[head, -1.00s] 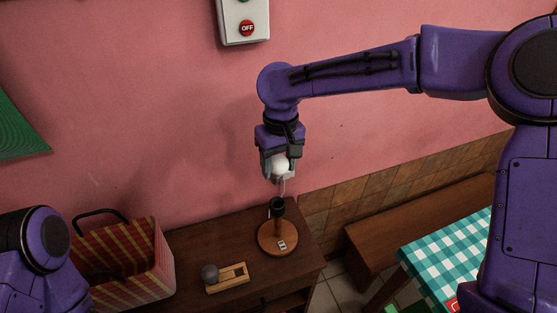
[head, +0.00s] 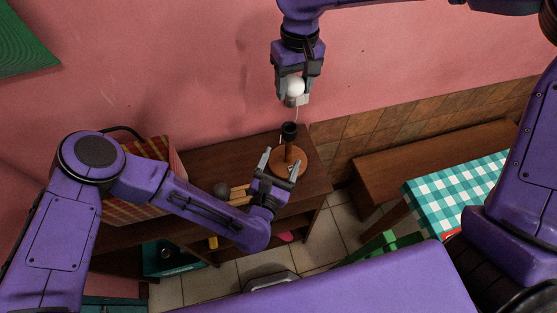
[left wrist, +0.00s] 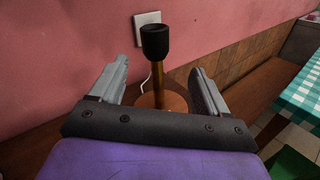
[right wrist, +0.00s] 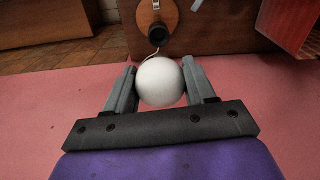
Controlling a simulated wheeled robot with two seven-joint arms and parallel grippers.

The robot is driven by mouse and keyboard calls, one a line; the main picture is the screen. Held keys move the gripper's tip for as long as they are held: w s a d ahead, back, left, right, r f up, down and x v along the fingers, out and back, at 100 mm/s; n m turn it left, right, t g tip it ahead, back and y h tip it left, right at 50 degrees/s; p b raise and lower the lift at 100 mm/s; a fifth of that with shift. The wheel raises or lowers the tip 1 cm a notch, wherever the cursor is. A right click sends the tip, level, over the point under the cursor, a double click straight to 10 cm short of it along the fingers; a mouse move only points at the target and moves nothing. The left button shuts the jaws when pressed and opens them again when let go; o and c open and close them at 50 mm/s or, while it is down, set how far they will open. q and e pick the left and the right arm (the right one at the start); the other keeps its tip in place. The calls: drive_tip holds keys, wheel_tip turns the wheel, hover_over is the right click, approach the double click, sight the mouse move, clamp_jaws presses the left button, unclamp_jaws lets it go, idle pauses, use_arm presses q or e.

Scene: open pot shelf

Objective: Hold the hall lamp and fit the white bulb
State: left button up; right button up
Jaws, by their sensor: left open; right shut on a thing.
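The hall lamp has a round wooden base (head: 280,157), a thin stem and a black socket (head: 290,130) on top, and stands upright on the brown cabinet. My left gripper (head: 281,160) is open and empty in front of the lamp. In the left wrist view the lamp's brass stem (left wrist: 158,82) and black socket (left wrist: 155,42) show beyond and between the open fingers, not gripped. My right gripper (head: 292,92) is shut on the white bulb (head: 295,87), above the lamp. In the right wrist view the bulb (right wrist: 160,82) sits between the fingers, with the socket (right wrist: 158,35) beyond it, apart.
A grey round bulb (head: 221,189) lies on a small wooden holder (head: 240,194) left of the lamp. A wall plate (left wrist: 147,27) is behind the lamp. A bench (head: 430,160) and checked table (head: 460,190) are at the right.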

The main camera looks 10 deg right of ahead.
sight(291, 129)
use_arm(q)
drive_tip(key=w+d+n, duration=0.1)
drive_tip(key=w+d, duration=0.1)
drive_tip(key=w, duration=0.1)
drive_tip(key=w+d+n, duration=0.1)
drive_tip(key=w+d, duration=0.1)
drive_tip(key=w, duration=0.2)
drive_tip(key=w+d, duration=0.1)
drive_tip(key=w, duration=0.2)
drive_tip(key=shift+w+d+r+n, duration=0.2)
drive_tip(key=shift+d+n, duration=0.2)
clamp_jaws()
